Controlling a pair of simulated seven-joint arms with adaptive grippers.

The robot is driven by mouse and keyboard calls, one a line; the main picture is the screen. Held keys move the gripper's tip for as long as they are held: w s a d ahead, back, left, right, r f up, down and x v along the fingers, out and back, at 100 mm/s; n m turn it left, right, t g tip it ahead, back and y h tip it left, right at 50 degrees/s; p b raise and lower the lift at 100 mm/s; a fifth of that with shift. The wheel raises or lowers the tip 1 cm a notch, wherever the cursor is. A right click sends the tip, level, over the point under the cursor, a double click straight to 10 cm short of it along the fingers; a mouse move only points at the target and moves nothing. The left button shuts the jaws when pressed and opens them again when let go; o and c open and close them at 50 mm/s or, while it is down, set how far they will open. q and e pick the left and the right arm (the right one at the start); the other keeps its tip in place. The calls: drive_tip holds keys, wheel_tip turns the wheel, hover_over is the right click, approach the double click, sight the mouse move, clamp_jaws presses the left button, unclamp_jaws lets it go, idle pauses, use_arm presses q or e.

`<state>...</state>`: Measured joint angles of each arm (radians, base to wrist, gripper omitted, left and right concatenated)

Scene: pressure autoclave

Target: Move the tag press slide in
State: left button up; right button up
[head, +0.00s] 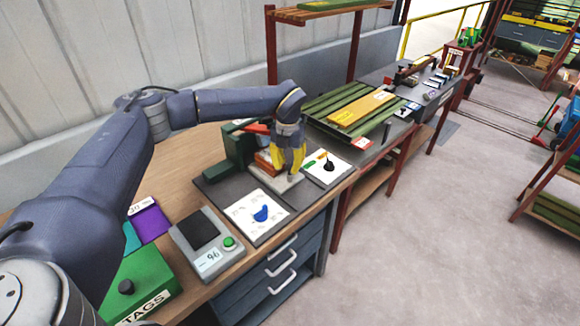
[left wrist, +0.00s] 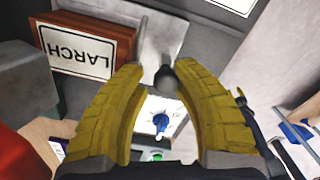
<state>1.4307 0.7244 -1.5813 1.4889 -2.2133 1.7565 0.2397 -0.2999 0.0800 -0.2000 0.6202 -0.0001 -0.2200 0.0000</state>
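The tag press (head: 232,150) is a dark green body with a red-orange part on top, on a dark mat at the bench's back edge. Its light grey slide plate (head: 285,183) sticks out at the front and also shows in the left wrist view (left wrist: 163,40). A reddish block labelled LARCH (left wrist: 85,47) lies beside the plate. My left gripper (head: 291,168) points down over the slide. In the left wrist view its yellow fingers (left wrist: 158,72) are apart, with a dark grey knob (left wrist: 166,80) between them; contact cannot be told. My right gripper is out of view.
A white card with a blue shape (head: 262,213) and another with a dark shape (head: 328,168) flank the slide. A scale (head: 208,243) and a green TAGS box (head: 143,283) stand nearer. Green slatted boards (head: 345,105) lie beyond. Open floor is at right.

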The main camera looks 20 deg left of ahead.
use_arm(q)
drive_tip(key=o, duration=0.4)
drive_tip(key=shift+d, duration=0.1)
drive_tip(key=shift+o, duration=0.2)
wheel_tip(320, 180, up, 12)
idle(0.4)
